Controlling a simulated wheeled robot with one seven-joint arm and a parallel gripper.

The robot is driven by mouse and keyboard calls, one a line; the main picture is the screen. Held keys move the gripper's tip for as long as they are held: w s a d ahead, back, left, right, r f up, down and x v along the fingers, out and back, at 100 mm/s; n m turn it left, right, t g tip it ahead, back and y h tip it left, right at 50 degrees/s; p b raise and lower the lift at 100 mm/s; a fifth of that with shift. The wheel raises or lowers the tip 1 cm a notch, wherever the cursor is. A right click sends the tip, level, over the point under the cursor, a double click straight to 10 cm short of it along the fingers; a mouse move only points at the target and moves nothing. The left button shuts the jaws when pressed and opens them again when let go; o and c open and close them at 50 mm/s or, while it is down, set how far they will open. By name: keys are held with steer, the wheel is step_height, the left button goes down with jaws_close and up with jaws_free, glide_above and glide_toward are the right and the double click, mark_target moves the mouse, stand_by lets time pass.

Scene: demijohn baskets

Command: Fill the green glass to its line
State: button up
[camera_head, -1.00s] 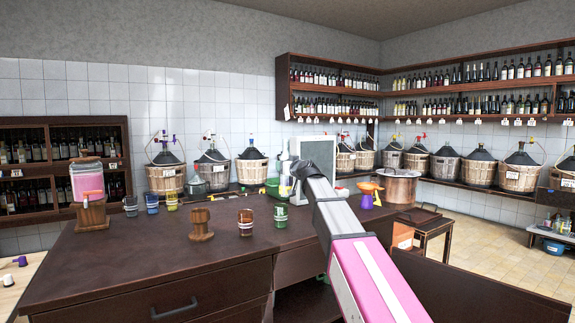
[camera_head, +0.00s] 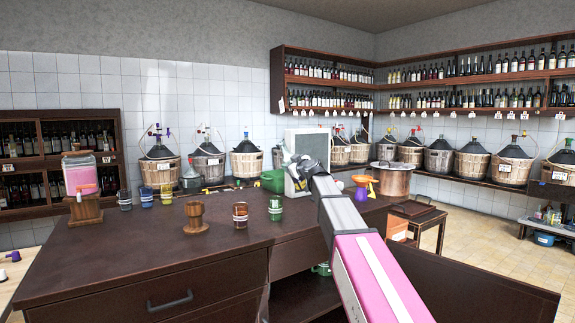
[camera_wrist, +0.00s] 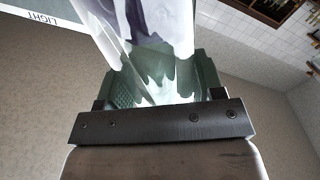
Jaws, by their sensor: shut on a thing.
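The green glass (camera_head: 275,208) stands upright on the dark counter, left of my arm in the head view. Its line and any liquid in it are too small to make out. My gripper (camera_head: 303,168) is at the far side of the counter, beyond and to the right of the green glass. In the wrist view its jaws (camera_wrist: 160,85) are shut on a pale, see-through thing (camera_wrist: 155,45). I cannot tell what that thing is. A dispenser with pink liquid (camera_head: 80,176) stands on a wooden base at the counter's left.
A brown-red glass (camera_head: 240,215) and a wooden cup-like stand (camera_head: 196,218) are left of the green glass. A blue glass (camera_head: 146,197) and others stand farther left. A white panel (camera_head: 296,140) and a copper pot (camera_head: 394,181) are near my gripper. The counter's front is clear.

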mark_target(304, 185)
steer(key=d+f+n, duration=0.1)
steer(key=w+d+n, duration=0.1)
steer(key=n, duration=0.1)
steer(key=shift+w+d+f+n, duration=0.1)
steer(key=shift+w+f+n, duration=0.05)
steer(key=shift+f+n, duration=0.2)
steer(key=n, duration=0.1)
steer(key=f, duration=0.1)
steer(key=d+f+n, duration=0.1)
steer(key=shift+w+f+n, duration=0.1)
steer(key=shift+w+n, duration=0.2)
steer(key=shift+n, duration=0.05)
steer(key=shift+w+d+f+n, duration=0.1)
steer(key=shift+d+f+n, duration=0.05)
steer(key=shift+f+n, duration=0.45)
steer(key=shift+d+f+n, duration=0.15)
steer(key=shift+f+n, duration=0.4)
steer(key=shift+n, duration=0.05)
steer(key=shift+f+n, duration=0.75)
steer(key=shift+n, duration=0.05)
steer(key=shift+f+n, duration=0.9)
steer(key=shift+f, duration=0.05)
stand_by(1.6)
steer(key=shift+r, duration=0.1)
stand_by(2.1)
